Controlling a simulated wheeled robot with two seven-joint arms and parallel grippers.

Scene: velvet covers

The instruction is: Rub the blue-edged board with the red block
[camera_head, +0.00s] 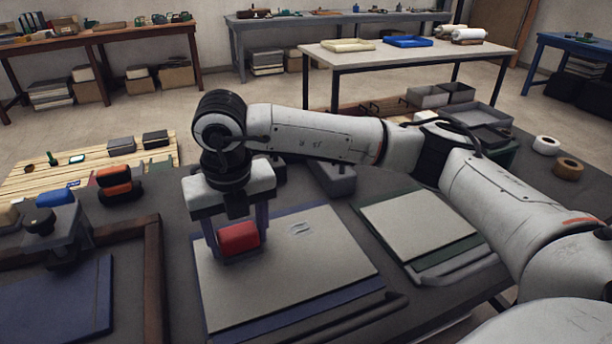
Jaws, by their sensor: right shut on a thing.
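The blue-edged board (300,268) lies flat on the dark table in the middle of the view, with a pale grey top and a blue border. Two small light marks (299,229) show on its far part. My right gripper (236,250) points down over the board's far left part and is shut on the red block (238,238). The block is at the board's surface or just above it; I cannot tell whether it touches. My left gripper is not in view.
A green-edged board (415,226) lies to the right. A wooden frame (153,270) and a dark blue panel (60,305) are at the left. Orange-and-black blocks (117,185) stand behind them, near a slatted wooden pallet (90,165). Tape rolls (568,168) sit at the far right.

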